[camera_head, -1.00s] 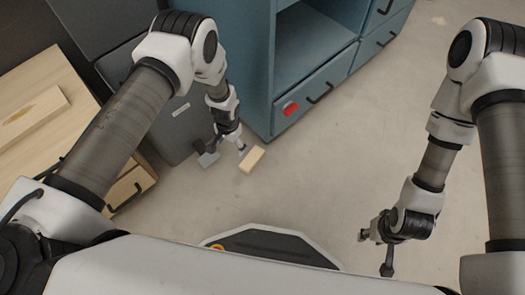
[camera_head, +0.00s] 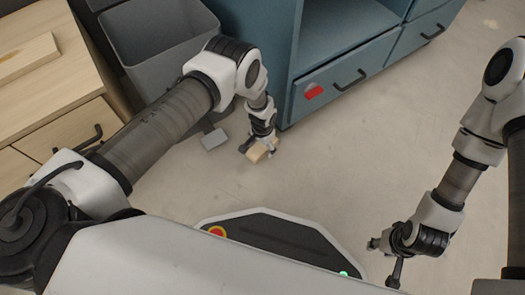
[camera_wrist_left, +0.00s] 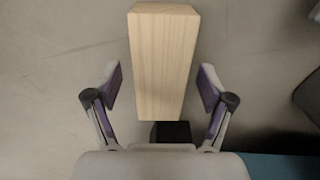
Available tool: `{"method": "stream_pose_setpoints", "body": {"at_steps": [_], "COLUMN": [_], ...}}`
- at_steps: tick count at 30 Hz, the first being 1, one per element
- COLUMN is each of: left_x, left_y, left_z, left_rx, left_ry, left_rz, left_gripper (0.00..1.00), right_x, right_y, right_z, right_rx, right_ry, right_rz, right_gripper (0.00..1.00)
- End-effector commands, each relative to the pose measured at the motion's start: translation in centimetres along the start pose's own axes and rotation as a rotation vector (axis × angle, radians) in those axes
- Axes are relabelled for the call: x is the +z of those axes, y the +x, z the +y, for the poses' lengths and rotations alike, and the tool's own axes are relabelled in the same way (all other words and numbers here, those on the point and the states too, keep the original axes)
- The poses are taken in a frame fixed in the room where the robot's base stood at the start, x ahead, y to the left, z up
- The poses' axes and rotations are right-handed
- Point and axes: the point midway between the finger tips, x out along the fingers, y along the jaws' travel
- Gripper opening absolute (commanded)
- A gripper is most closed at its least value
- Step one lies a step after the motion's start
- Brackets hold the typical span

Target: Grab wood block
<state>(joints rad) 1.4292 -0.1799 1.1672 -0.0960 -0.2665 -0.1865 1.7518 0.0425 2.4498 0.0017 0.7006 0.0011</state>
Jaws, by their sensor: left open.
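The wood block (camera_head: 257,154) is a pale rectangular piece low by the floor, partly hidden by my left gripper in the head view. My left gripper (camera_head: 258,149) is open, with its fingers on either side of the block. In the left wrist view the block (camera_wrist_left: 163,62) shows between the two purple-padded fingers of the left gripper (camera_wrist_left: 160,88), with a gap on each side. My right gripper (camera_head: 384,258) has its fingers spread and is empty, off to the right, away from the block.
A grey bin (camera_head: 150,40) with a pedal (camera_head: 214,139) stands just left of the block. A blue cabinet (camera_head: 335,75) with a red item (camera_head: 314,92) on its drawer front stands behind. A wooden drawer unit (camera_head: 70,125) is at the left. Floor to the right is clear.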

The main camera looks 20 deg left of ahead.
Motion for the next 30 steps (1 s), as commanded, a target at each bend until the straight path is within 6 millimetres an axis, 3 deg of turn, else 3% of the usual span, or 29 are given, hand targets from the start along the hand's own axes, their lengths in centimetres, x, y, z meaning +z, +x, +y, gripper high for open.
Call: {"method": "stream_pose_setpoints", "body": {"at_steps": [6, 8, 12, 23, 30], "left_x": [-0.1, -0.1, -0.1, -0.1, -0.1], "left_y": [0.3, 0.3, 0.3, -0.4, -6.1], "left_z": [-0.1, -0.1, 0.0, -0.1, -0.1], "left_rx": [-0.001, -0.001, -0.001, -0.001, -0.001], "left_ry": [-0.001, -0.001, -0.001, 0.0, -0.001], "left_rz": [0.001, 0.001, 0.001, 0.001, 0.002], "left_gripper": [0.81, 0.64, 0.14, 0.13, 0.13], "right_x": [-0.1, -0.1, -0.1, 0.0, 0.1], "right_y": [0.1, 0.1, 0.1, -0.3, -3.9], "right_z": [0.0, 0.0, 0.0, 0.0, -0.1], "right_rx": [0.0, 0.0, 0.0, 0.0, -0.001], "right_ry": [0.001, 0.001, 0.001, 0.001, -0.005], "right_rz": [0.002, 0.002, 0.002, 0.001, -0.003], "right_gripper": [0.4, 0.4, 0.4, 0.4, 0.4]}}
